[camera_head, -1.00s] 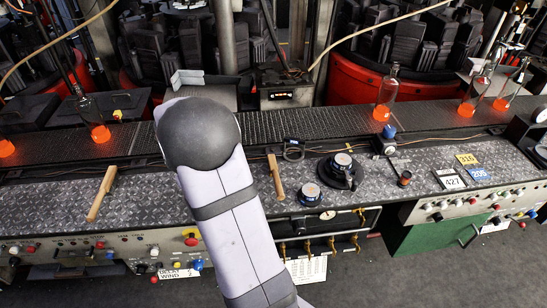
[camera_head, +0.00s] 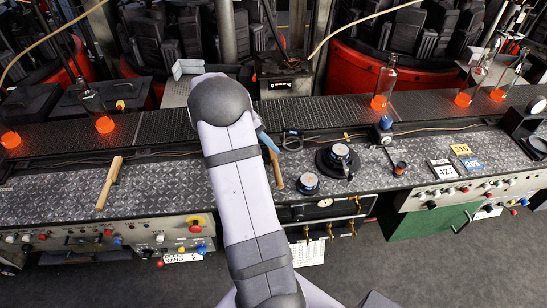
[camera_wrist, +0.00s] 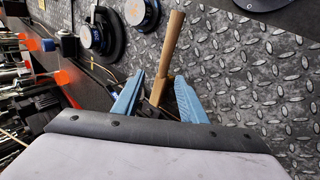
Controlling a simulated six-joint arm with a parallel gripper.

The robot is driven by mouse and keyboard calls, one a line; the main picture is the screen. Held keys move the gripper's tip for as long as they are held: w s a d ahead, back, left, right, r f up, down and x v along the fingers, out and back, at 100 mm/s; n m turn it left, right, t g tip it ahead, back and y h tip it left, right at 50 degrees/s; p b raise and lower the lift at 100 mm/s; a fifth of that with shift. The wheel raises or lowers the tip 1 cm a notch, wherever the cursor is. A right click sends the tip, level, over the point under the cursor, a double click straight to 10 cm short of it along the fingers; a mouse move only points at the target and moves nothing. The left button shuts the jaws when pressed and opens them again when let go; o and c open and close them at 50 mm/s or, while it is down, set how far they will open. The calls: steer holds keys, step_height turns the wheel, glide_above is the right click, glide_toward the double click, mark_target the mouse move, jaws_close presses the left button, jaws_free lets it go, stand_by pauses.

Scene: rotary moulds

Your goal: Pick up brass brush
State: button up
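A wooden-handled tool (camera_head: 277,172) lies on the patterned metal bench, partly hidden behind my arm in the head view. In the wrist view its wooden handle (camera_wrist: 171,48) runs down between the two blue fingers of my gripper (camera_wrist: 156,97). The fingers stand apart, with a gap showing on each side of the handle. The tool's far end is hidden, so I cannot see bristles. A second wooden-handled tool (camera_head: 109,183) lies farther left on the bench. I cannot tell for sure which is the brass brush. One blue finger shows beside the handle in the head view.
Glowing bottles (camera_head: 385,85) stand on the dark conveyor (camera_head: 330,108) behind the bench. Number plates (camera_head: 446,173) lie farther right. Knobs and buttons line the bench front. The bench between the two wooden-handled tools is mostly clear.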

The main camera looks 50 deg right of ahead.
mark_target(274, 162)
steer(key=shift+s+d+f+p, duration=0.1)
steer(key=shift+s+f+p, duration=0.15)
steer(key=shift+f+p, duration=0.25)
steer(key=shift+p+x, duration=1)
steer(key=shift+x, duration=1.05)
steer(key=shift+w+f, duration=0.1)
steer(key=shift+c, duration=0.5)
jaws_close()
